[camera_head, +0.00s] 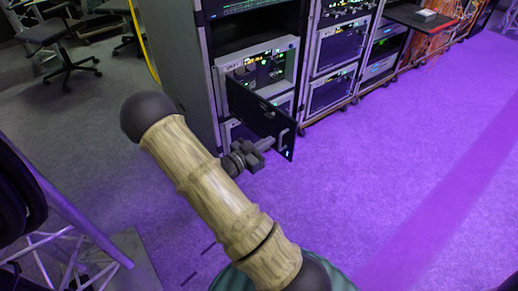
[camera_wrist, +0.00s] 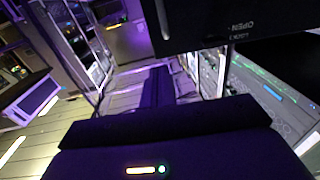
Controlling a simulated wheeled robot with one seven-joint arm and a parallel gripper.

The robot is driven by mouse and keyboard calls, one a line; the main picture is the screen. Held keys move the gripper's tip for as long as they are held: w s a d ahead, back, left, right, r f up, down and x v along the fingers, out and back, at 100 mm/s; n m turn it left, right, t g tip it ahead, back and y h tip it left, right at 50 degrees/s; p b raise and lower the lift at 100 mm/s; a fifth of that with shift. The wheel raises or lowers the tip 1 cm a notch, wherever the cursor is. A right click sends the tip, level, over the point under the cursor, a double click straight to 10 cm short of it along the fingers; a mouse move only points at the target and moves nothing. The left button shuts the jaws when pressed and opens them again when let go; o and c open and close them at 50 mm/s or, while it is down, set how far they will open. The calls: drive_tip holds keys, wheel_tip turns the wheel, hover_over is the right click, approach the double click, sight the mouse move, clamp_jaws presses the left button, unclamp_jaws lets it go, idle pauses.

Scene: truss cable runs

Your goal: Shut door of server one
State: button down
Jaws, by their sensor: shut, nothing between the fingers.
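The server door (camera_head: 258,112) is a dark flat panel standing open, swung out from the nearest rack, with a pale handle (camera_head: 282,136) near its free edge. In the wrist view, a dark panel (camera_wrist: 235,22) marked "OPEN" fills the upper right, with a pale bar at its left end. My gripper (camera_head: 265,144) is shut and empty, close to the lower free end of the door in the head view. I cannot tell whether it touches the door. It also shows in the wrist view (camera_wrist: 158,82), below the panel. My arm hides part of the rack's foot.
The server unit (camera_head: 262,68) behind the door has lit green and yellow lights. More racks (camera_head: 338,50) stand in a row to the right. Purple-lit floor (camera_head: 400,150) is clear at right. Chairs (camera_head: 62,40) stand at upper left, a metal truss (camera_head: 75,250) at lower left.

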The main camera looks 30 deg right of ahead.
sight(292, 127)
drive_tip(key=d, duration=0.2)
drive_tip(key=w+d+b, duration=0.1)
drive_tip(key=d, duration=0.5)
drive_tip(key=shift+w+b, duration=0.15)
drive_tip(key=shift+b, duration=0.2)
drive_tip(key=shift+d, duration=0.2)
drive_tip(key=shift+d, duration=0.1)
